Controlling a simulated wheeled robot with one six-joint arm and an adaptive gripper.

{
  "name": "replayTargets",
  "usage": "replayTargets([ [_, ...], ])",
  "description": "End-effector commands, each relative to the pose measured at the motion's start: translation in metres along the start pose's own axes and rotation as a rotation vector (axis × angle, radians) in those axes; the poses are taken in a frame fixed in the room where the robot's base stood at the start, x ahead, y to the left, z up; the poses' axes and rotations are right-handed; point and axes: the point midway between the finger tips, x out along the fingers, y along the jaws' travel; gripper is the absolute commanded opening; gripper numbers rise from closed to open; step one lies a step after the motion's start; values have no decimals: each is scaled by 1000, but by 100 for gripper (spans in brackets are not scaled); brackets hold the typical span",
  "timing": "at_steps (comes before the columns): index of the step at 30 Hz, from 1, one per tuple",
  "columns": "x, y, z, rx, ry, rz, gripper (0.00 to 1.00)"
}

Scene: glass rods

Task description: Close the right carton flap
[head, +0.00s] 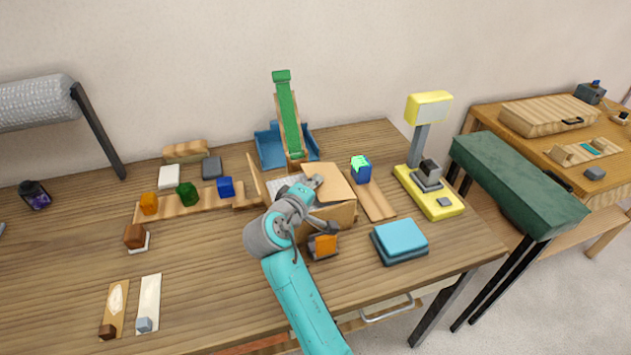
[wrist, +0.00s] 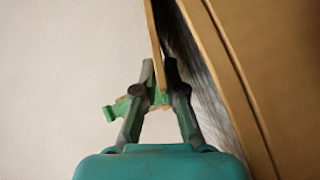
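The open-topped carton (head: 340,215) stands mid-table in the head view. Its right flap (head: 338,184) is a brown panel that looks to lie about flat over the right part of the top. Its left flap (head: 256,180) stands up, leaning outward. My gripper (head: 317,181) is over the carton beside the right flap's inner edge; I cannot tell whether it touches. Large brown carton panels (wrist: 235,70) are at right.
A green chute (head: 288,115) with a blue base stands behind the carton. A blue block (head: 361,170) with a bright green top is just right of it, then a yellow scale (head: 432,195). A teal-topped pad (head: 400,240) and an orange-faced block (head: 324,246) are in front.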

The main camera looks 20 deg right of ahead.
Motion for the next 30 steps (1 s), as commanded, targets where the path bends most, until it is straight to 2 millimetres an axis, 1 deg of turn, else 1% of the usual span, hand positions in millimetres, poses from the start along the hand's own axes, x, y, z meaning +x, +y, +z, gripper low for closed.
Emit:
replayTargets([
  [1, 0, -2, 1, -3, -1, -3, 24],
  [2, 0, -2, 1, -3, -1, -2, 30],
  [11, 0, 1, 0, -2, 0, 2, 30],
  [14, -2, 6, -2, 0, 1, 3, 30],
  [17, -5, 18, -5, 1, 0, 3, 30],
  [24, -16, 59, -16, 2, 1, 3, 30],
  [27, -20, 74, -20, 2, 2, 2, 30],
  [30, -23, 83, -23, -1, 0, 1, 30],
])
